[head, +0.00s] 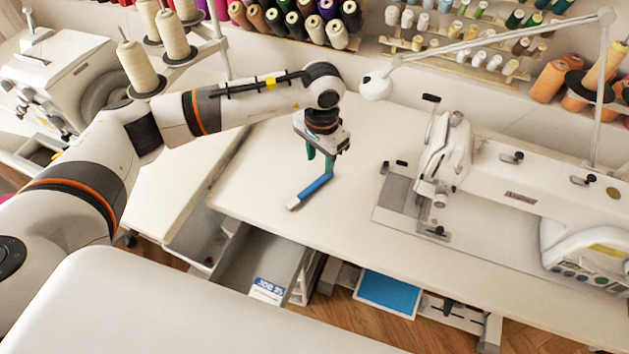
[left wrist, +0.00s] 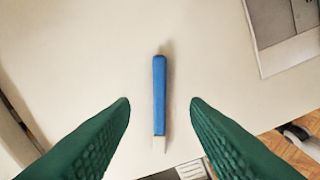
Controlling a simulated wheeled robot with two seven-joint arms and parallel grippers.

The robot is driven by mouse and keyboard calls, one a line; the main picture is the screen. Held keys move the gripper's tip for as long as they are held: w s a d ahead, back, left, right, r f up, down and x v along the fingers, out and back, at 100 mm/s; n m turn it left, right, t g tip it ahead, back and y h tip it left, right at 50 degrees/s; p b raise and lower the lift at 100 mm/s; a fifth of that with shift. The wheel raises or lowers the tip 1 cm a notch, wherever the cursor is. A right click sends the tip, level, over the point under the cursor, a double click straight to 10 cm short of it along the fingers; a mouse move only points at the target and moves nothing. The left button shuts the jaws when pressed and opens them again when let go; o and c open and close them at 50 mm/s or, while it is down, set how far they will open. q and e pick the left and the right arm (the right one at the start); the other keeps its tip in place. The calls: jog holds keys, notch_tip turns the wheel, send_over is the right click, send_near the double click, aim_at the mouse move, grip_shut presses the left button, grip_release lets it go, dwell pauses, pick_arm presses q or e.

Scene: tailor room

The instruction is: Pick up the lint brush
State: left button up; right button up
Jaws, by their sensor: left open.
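The lint brush (head: 316,187) is a slim blue stick with a pale end, lying on the white sewing table (head: 262,178). In the left wrist view the lint brush (left wrist: 159,92) runs up and down the middle of the picture, its pale end toward the bottom. My left gripper (head: 320,164) points down over the brush's far end. Its green fingers are open, and in the left wrist view the gripper (left wrist: 159,101) has one finger on each side of the brush. I cannot tell the exact height gap. My right gripper is not in view.
A white sewing machine (head: 500,185) stands on the table to the right. Thread spools (head: 300,20) line the back. A grey drawer (head: 262,262) is below the table's front edge, beside a blue-topped box (head: 390,291). The tabletop around the brush is clear.

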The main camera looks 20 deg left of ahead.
aim_at(321, 179)
pick_arm(q)
jog(key=shift+f, duration=0.6)
jog(key=shift+w+f, duration=0.15)
jog(key=shift+f, duration=0.5)
notch_tip(321, 179, down, 4)
jog(key=shift+d+r+p, duration=0.1)
jog(key=shift+r+p, duration=0.15)
jog(key=shift+p, duration=0.55)
jog(key=shift+w+f, duration=0.1)
jog(key=shift+f, duration=0.5)
grip_shut()
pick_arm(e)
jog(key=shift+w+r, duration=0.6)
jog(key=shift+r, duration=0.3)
